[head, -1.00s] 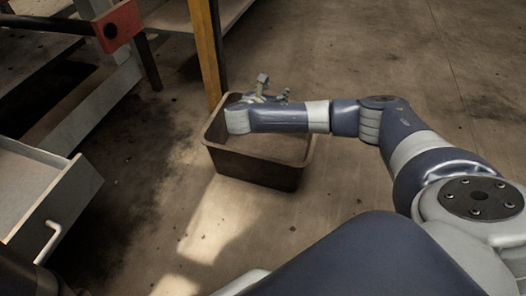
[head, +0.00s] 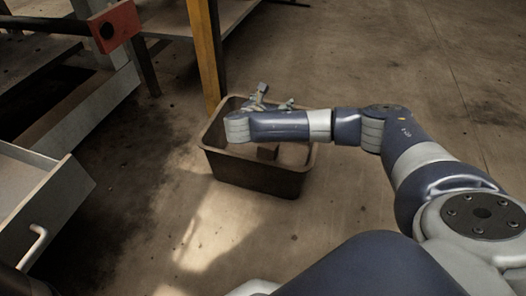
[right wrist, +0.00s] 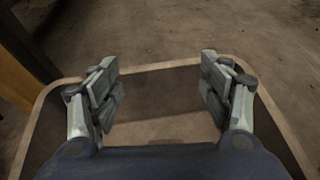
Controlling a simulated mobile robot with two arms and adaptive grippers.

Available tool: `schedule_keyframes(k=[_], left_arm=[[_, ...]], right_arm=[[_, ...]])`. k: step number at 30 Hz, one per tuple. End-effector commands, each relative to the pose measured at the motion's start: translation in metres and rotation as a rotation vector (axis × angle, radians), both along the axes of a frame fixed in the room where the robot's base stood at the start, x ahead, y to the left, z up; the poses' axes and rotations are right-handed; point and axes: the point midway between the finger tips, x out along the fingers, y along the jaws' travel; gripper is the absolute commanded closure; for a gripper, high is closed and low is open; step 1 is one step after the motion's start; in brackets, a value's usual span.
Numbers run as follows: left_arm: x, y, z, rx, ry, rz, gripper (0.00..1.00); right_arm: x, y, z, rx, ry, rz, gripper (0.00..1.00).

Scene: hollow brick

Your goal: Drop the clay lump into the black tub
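The black tub (head: 250,175) stands on the floor in the middle of the head view, and its rim also shows in the right wrist view (right wrist: 160,68). A brown block, which looks like the clay lump (head: 267,152), lies inside the tub behind its front wall, partly hidden by that wall and my arm. My right gripper (head: 274,97) is over the tub. In the right wrist view its two fingers (right wrist: 158,82) are spread wide with nothing between them. My left gripper is not in view.
A yellow post (head: 206,60) stands right behind the tub's left corner. An open drawer with a handle (head: 38,190) juts out at the left. A bench frame with a red block (head: 113,27) is at the upper left. The floor to the right is clear.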

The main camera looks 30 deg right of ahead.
Motion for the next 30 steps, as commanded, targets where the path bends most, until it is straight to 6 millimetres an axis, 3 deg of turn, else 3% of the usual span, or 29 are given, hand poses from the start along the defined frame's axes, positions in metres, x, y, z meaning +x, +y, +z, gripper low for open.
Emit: schedule_keyframes(k=[8,21,30], left_arm=[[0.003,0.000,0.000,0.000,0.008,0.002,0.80],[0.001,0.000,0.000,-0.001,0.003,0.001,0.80],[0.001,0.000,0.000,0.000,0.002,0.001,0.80]], right_arm=[[-0.001,0.002,0.000,0.001,0.001,0.001,0.28],[-0.033,0.050,0.023,0.002,0.000,0.003,0.28],[-0.039,0.057,0.028,0.000,0.000,-0.001,0.28]])
